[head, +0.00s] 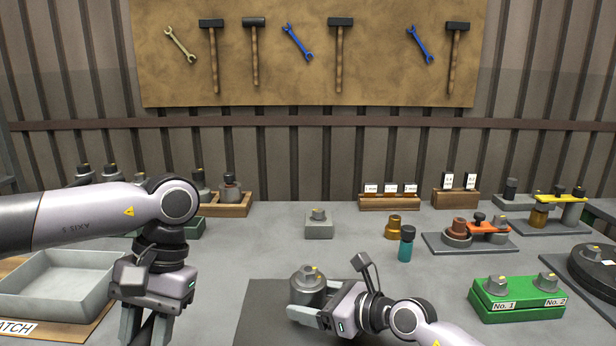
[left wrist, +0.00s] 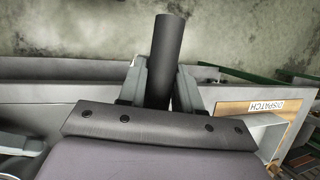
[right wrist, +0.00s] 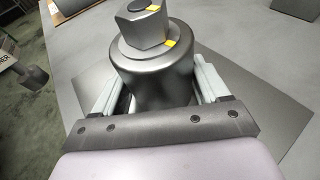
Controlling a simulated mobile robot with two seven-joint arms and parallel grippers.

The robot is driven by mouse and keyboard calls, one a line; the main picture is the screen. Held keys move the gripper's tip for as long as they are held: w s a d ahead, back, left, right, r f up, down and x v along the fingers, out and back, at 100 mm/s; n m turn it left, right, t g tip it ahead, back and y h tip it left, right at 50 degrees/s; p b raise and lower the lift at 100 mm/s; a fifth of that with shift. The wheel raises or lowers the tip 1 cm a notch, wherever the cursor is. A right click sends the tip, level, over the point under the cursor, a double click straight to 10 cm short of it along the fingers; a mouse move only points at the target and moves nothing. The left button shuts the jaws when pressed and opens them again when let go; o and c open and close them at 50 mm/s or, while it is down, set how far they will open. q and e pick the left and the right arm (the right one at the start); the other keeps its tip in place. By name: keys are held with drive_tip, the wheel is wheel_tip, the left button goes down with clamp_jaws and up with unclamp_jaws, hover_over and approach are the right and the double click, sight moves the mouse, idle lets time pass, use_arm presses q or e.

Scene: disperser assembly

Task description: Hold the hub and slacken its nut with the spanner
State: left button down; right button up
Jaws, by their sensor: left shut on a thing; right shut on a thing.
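The grey hub (head: 306,290) stands upright at the dark mat, with its hex nut (head: 308,272) on top. In the right wrist view the hub (right wrist: 155,75) sits between the fingers, and a yellow mark shows on the nut (right wrist: 142,28) and another on the collar below it. My right gripper (head: 300,313) is shut around the hub's body from the right. My left gripper (head: 148,335) points down at the lower left, well away from the hub. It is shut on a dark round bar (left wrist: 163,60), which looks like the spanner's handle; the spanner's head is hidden.
The dark mat (head: 262,320) lies under the hub. A grey tray (head: 55,285) is beside my left gripper. A green block (head: 515,305) with two fittings stands at the right. A teal-and-black bottle (head: 405,245) and a small grey block (head: 319,228) stand behind the hub.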

idle(0.5)
use_arm(q)
drive_tip(key=shift+w+d+r, duration=0.1)
drive_tip(key=shift+d+r, duration=0.1)
drive_tip(key=w+d+r+m+t, duration=0.4)
drive_tip(key=w+d+r+m, duration=0.4)
drive_tip(key=m, duration=0.5)
drive_tip(key=w+d+r+m+t, duration=0.5)
drive_tip(key=w+d+r+m, duration=0.4)
drive_tip(key=d+m, duration=0.4)
drive_tip(key=shift+w+r+m+t+h, duration=0.15)
drive_tip(key=shift+w+m+t+h, duration=0.1)
drive_tip(key=shift+m+t+h, duration=0.05)
